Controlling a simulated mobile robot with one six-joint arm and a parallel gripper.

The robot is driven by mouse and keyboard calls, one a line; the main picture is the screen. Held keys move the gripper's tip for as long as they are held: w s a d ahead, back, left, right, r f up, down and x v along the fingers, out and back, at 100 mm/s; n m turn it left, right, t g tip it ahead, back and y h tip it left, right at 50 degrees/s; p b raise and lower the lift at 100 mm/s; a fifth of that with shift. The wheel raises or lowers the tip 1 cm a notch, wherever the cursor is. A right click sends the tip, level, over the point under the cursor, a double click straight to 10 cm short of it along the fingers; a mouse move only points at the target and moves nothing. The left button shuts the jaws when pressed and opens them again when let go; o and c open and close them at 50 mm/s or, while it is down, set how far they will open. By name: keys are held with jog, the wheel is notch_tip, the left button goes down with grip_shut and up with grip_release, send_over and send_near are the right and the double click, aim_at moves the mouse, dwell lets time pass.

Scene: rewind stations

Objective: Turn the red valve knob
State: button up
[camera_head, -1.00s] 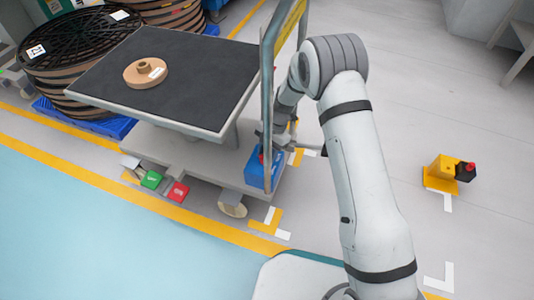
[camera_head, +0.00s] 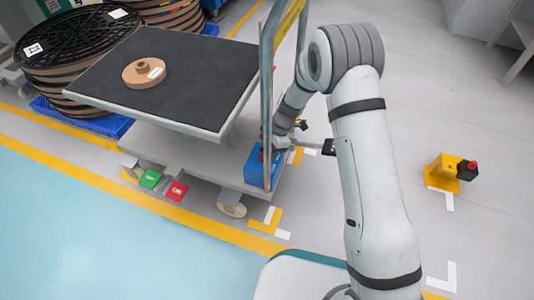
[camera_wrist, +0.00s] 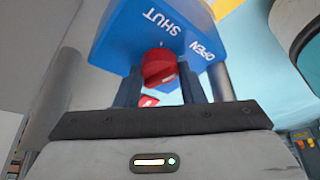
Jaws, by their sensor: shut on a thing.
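The red valve knob (camera_wrist: 158,67) shows in the wrist view on a blue box (camera_wrist: 130,33) marked SHUT and OPEN. My gripper (camera_wrist: 160,85) is shut on the knob, with one dark finger on each side of it. In the head view the blue box (camera_head: 255,170) is mounted at the right end of the cart's lower deck. There the knob is mostly hidden behind my wrist and the cart's handle post.
The cart (camera_head: 205,135) has a dark top with a cardboard spool (camera_head: 145,71) on it. Its upright handle (camera_head: 268,75) stands close beside my arm. Green and red pedals (camera_head: 176,191) sit low at its front.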

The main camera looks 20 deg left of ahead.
jog(key=shift+s+d+m+t+y, duration=0.15)
jog(key=shift+m+t, duration=0.15)
jog(key=shift+m, duration=0.6)
jog(key=shift+w+m+t+y, duration=0.15)
jog(key=shift+m+t, duration=0.15)
jog(key=shift+m, duration=0.6)
jog(key=shift+s, duration=0.1)
jog(key=o, duration=1)
jog(key=shift+r, duration=0.1)
jog(key=p+v, duration=0.3)
jog(key=v, duration=0.4)
jog(key=shift+d+r, duration=0.1)
jog(key=shift+r, duration=0.15)
